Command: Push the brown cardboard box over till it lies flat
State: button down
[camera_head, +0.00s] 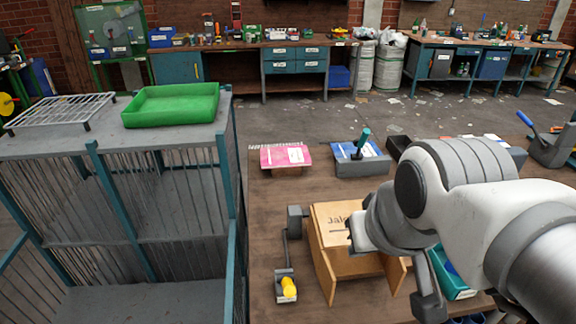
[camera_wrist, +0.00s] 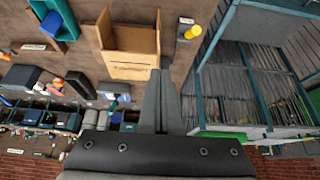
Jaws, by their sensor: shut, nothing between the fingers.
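The brown cardboard box (camera_head: 333,217) stands on the brown table in the head view, partly covered by my arm. Its lettered panel shows, and its open side with spread flaps faces my camera. In the wrist view the box (camera_wrist: 130,38) lies just beyond and to the left of my fingertips, its lettered panel nearest them. My gripper (camera_wrist: 163,74) is shut and empty, its tips close to the box's lower right corner; I cannot tell whether they touch. In the head view my arm hides the fingers.
A grey tool with a yellow knob (camera_head: 288,288) lies left of the box. A teal bin (camera_head: 452,275) is to its right. A barred metal rack (camera_head: 230,190) with a green tray (camera_head: 172,104) stands at left.

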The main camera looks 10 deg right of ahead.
jog(key=shift+w, duration=0.1)
jog(key=w+a+f+n+g+h+b, duration=0.1)
jog(key=w+a+f+n+g+b, duration=0.15)
jog(key=w+a+f+n, duration=0.45)
jog(key=w+a+f+n+g+h+b, duration=0.1)
jog(key=w+a+f+n+g+h, duration=0.15)
jog(key=w+n, duration=0.85)
jog(key=d+f+b, duration=0.2)
jog(key=d+f, duration=0.5)
jog(key=f, duration=0.3)
jog(key=shift+g+y, duration=0.3)
jog(key=shift+y, duration=0.05)
jog(key=shift+w+d, duration=0.15)
jog(key=shift+d, duration=0.05)
jog(key=shift+d+y, duration=0.15)
jog(key=shift+y, duration=0.15)
